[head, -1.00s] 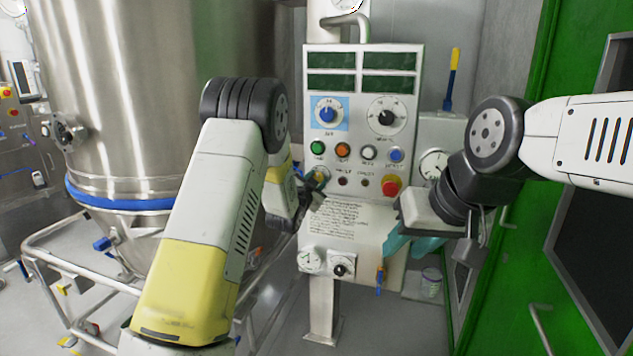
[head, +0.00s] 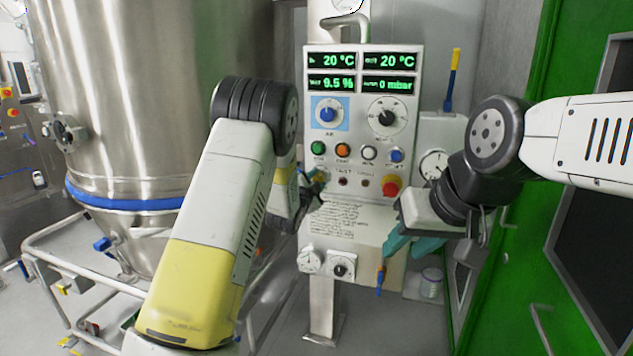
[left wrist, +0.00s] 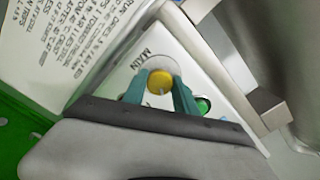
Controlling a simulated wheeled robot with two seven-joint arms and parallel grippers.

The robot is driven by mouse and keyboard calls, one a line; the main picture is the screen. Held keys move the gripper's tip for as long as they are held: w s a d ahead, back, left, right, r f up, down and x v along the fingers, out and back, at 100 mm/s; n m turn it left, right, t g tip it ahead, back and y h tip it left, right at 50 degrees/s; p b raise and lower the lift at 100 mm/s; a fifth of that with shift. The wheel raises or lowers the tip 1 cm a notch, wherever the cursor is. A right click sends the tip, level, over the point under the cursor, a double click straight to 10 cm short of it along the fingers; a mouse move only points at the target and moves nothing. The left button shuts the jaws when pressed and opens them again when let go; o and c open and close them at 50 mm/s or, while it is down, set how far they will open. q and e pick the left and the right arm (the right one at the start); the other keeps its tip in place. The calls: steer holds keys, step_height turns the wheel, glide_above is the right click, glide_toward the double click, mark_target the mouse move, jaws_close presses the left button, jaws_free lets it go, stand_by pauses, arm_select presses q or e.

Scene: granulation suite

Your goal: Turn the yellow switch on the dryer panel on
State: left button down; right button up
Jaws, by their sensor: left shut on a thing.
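The dryer panel (head: 360,100) stands upright ahead of me, and its four displays are lit with green figures such as 20 °C and 9.5 %. The yellow switch (left wrist: 160,81) shows in the left wrist view, below the word MAIN, with a pale mark on its face. My left gripper (left wrist: 161,94) has its teal fingers on either side of the switch and is shut on it. In the head view my left gripper (head: 318,184) is at the panel's lower left and largely hides the switch. My right gripper (head: 388,252) hangs in front of the panel's lower right; its jaw gap is unclear.
A large steel vessel (head: 120,100) stands at the left on a tube frame (head: 60,240). A green door (head: 540,250) is at the right.

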arm_select(q)
steer(key=c, duration=1)
jaws_free()
steer(key=shift+o, duration=0.2)
steer(key=v, duration=0.8)
